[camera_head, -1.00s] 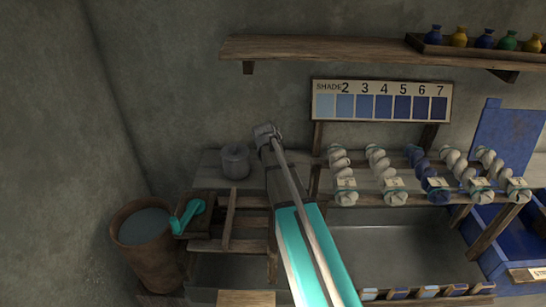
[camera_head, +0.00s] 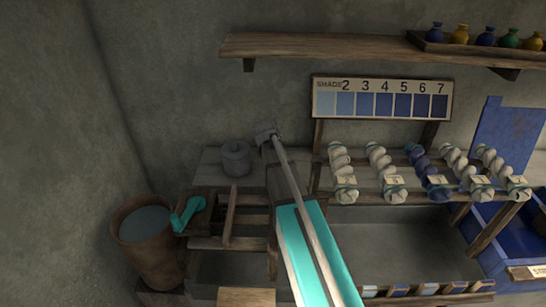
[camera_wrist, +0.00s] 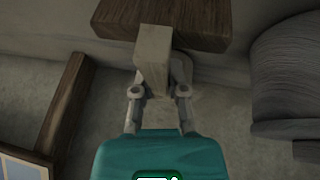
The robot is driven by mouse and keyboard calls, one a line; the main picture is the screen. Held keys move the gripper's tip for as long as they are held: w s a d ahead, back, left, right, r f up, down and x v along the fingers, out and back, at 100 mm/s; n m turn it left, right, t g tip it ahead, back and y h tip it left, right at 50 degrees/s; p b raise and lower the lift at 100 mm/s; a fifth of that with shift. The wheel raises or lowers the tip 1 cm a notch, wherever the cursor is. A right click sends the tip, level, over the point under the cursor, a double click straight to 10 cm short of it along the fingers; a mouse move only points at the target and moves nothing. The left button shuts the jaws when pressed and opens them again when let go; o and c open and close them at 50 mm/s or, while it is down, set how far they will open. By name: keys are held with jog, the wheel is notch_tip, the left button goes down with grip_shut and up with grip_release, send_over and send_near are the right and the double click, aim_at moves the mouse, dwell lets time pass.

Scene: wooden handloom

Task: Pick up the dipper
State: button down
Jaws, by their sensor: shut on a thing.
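In the wrist view my gripper (camera_wrist: 159,100) is shut on a pale, straight-sided piece (camera_wrist: 153,60), which I take to be the dipper's handle. It sticks out ahead of the two fingers. A rounded grey shape shows just behind it; I cannot tell whether it is part of the dipper. In the head view my arm reaches up to the area between the grey pot and the shade board. The fingers and the held piece are not clear there, hidden by the arm.
A grey lidded pot (camera_head: 236,159) stands close on the left. The shade board (camera_head: 382,99) is to the right, above hanging yarn skeins (camera_head: 384,172). A water bucket (camera_head: 147,224) stands lower left. A wooden shelf (camera_head: 330,48) runs above along the wall.

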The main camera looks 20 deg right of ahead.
jog(key=shift+r+p, duration=1.35)
jog(key=shift+r, duration=0.05)
jog(key=s+r+p, duration=0.1)
jog(key=r+p, duration=0.1)
jog(key=s+r+p, duration=0.4)
jog(key=r+p, duration=0.1)
jog(key=shift+s+d, duration=0.15)
jog(key=shift+d, duration=0.25)
jog(key=s+d+r+p, duration=0.1)
jog(key=s+r+p, duration=0.2)
jog(key=s, duration=0.5)
jog(key=shift+s+d, duration=0.25)
jog(key=shift+s, duration=0.15)
